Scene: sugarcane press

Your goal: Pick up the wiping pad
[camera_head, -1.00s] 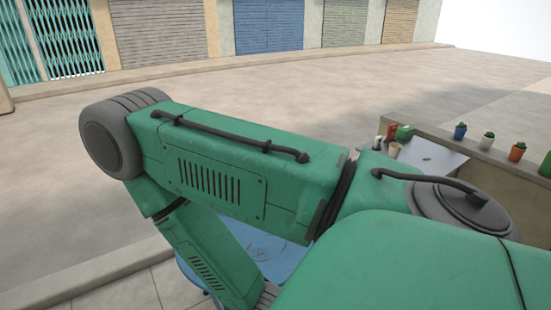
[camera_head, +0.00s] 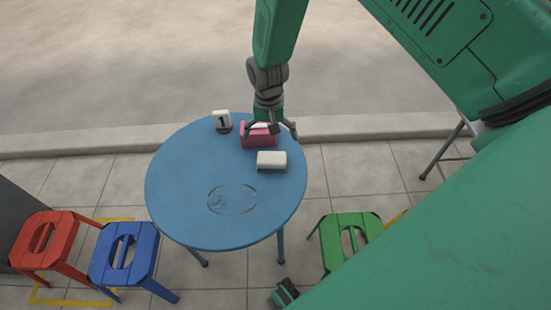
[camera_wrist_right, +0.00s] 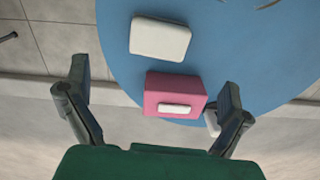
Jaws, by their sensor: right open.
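The wiping pad seems to be the white block (camera_head: 271,159) with a darker underside, lying on the round blue table (camera_head: 170,190). The pad also shows in the right wrist view (camera_wrist_right: 160,39), flat on the blue top. My right gripper (camera_head: 270,130) hangs above the table's far side, over a pink box (camera_head: 258,140) with a white piece in its top. The gripper is open with nothing between its fingers. In the wrist view the pink box (camera_wrist_right: 177,86) lies between the spread fingers and the pad lies beyond it.
Red (camera_head: 45,238), blue (camera_head: 125,252) and green (camera_head: 350,237) stools stand around the table. The table's near left part is clear apart from a faint oval marking. A kerb (camera_head: 345,127) runs behind.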

